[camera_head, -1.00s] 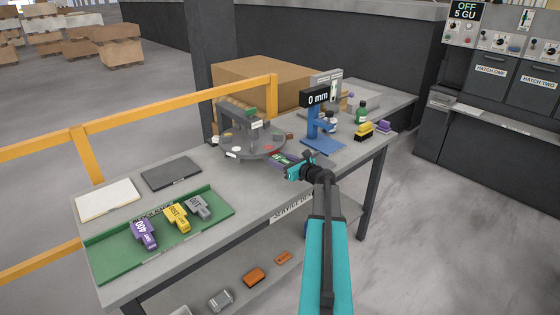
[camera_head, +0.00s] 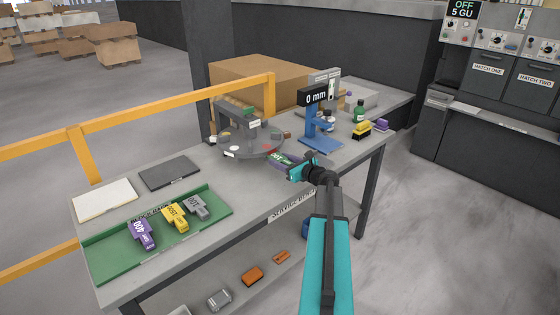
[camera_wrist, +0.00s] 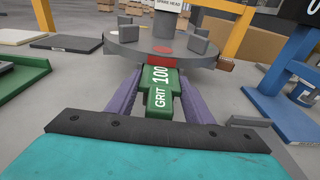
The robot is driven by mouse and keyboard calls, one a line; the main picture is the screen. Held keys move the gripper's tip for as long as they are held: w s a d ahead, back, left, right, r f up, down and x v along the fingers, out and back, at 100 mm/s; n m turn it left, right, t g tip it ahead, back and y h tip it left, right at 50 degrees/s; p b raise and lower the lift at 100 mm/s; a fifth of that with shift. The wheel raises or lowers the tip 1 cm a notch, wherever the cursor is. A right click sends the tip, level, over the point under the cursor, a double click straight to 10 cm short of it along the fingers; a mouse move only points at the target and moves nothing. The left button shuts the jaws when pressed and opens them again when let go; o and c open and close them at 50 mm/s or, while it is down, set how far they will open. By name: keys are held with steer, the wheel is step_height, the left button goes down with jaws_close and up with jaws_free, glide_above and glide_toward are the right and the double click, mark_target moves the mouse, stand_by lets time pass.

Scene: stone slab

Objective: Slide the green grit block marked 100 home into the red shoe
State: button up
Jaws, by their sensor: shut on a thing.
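The green grit block (camera_wrist: 161,88), marked GRIT 100, lies between the purple fingers of my gripper (camera_wrist: 158,92) in the wrist view. My gripper is shut on the block's sides. The block's far end points at the rim of the round grey turntable (camera_wrist: 125,47) and meets the red shoe (camera_wrist: 148,66) there. I cannot tell how deep the block sits in the shoe. In the head view my gripper (camera_head: 284,158) is at the turntable's near right edge, and fingers hide most of the block.
A blue stand (camera_head: 321,143) with a "0 mm" display is just right of the turntable. A green tray (camera_head: 100,262) with purple, yellow and grey blocks lies at the bench's left. Grey lugs (camera_wrist: 116,34) stand on the turntable. A yellow rail (camera_head: 180,111) runs behind the bench.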

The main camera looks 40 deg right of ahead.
steer(key=shift+s+r, duration=0.1)
steer(key=shift+s, duration=0.4)
stand_by(0.5)
steer(key=shift+f, duration=0.2)
stand_by(0.6)
steer(key=shift+w, duration=1.7)
stand_by(2.1)
steer(key=shift+s, duration=0.25)
steer(key=shift+s, duration=0.4)
steer(key=shift+s+r+p, duration=0.15)
steer(key=shift+s+p, duration=0.15)
steer(key=shift+s, duration=0.8)
stand_by(0.6)
